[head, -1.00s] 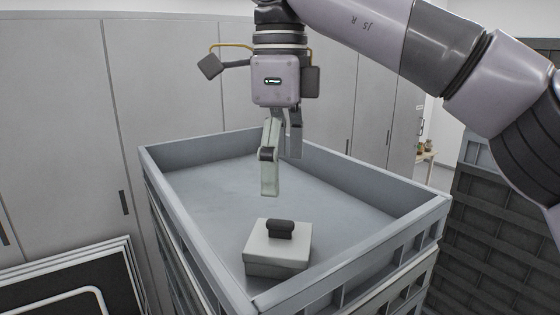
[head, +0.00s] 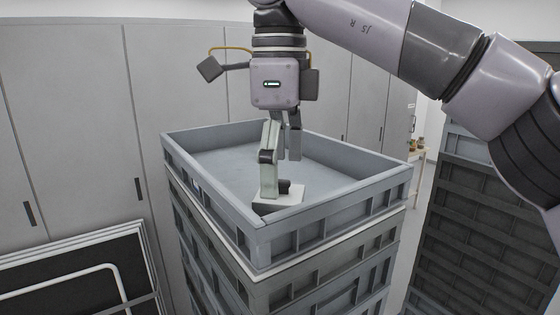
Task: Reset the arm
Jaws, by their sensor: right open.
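My right gripper (head: 279,175) hangs down over the open grey crate in the middle of the head view. Its jaws are open and nothing is seen held between them. Inside the crate, near its front corner, is a pale box with a dark handle (head: 293,199). The gripper's near finger covers part of it, and the front wall hides its lower part. I cannot tell whether the finger touches it. My left gripper is not in view.
The grey crate (head: 334,231) tops a stack of similar crates. Dark crates (head: 463,220) are stacked at right. Grey cabinets (head: 75,120) line the back left. Framed dark panels (head: 75,280) lean at lower left. A small table (head: 420,157) with small objects stands far back right.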

